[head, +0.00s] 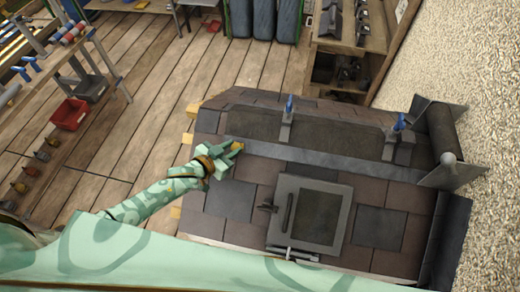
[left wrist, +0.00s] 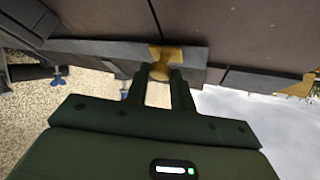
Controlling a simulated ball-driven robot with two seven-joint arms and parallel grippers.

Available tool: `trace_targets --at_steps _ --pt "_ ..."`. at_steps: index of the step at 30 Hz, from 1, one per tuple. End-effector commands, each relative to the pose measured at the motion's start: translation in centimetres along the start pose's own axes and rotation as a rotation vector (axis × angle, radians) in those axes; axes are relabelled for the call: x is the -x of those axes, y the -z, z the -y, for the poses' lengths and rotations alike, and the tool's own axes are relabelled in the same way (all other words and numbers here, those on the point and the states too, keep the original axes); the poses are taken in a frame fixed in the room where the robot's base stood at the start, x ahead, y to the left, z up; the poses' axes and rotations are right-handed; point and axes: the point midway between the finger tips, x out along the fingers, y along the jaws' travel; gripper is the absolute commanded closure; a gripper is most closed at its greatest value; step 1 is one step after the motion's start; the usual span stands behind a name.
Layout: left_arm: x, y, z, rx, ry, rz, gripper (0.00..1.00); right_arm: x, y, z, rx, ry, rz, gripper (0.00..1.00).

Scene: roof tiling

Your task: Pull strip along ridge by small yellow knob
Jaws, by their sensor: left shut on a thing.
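The grey strip (head: 320,158) lies along the ridge of the tiled roof, from the left edge toward the right end. The small yellow knob (head: 237,146) sits at the strip's left end. In the left wrist view the knob (left wrist: 161,70) is between the fingers, with the strip (left wrist: 105,50) behind it. My left gripper (head: 228,150) is at the strip's left end, shut on the knob; its fingers also show in the left wrist view (left wrist: 160,78). My right gripper is not in view.
Two blue-handled clamps (head: 288,112) (head: 396,127) stand on the roof beyond the strip. A framed roof hatch (head: 316,215) lies on the near side. Grey metal end pieces (head: 450,170) stand at the right end. Wooden floor (head: 150,110) is open to the left.

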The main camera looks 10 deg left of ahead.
Motion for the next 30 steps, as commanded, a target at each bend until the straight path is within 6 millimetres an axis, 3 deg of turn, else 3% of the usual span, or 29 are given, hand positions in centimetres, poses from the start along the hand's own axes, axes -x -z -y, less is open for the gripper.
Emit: trace_targets --at_steps 1,6,12,18,29,30 --pt "0.6 -0.2 1.6 -0.005 0.005 0.001 1.00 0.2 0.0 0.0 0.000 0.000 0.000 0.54" --pt "2.2 -1.4 5.3 -0.004 0.004 -0.001 1.00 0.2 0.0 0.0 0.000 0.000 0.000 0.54" --pt "3.5 -2.3 8.1 -0.002 0.003 -0.003 1.00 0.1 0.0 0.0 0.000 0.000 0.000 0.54" --pt "4.0 -2.6 9.2 0.000 0.002 -0.004 1.00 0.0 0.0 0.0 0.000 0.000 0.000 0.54" --pt "4.1 -2.7 9.4 -0.001 0.005 -0.002 1.00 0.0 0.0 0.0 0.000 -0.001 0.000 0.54" --pt "4.1 -2.7 9.4 -0.001 0.005 -0.002 0.68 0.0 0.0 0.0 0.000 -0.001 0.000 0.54"
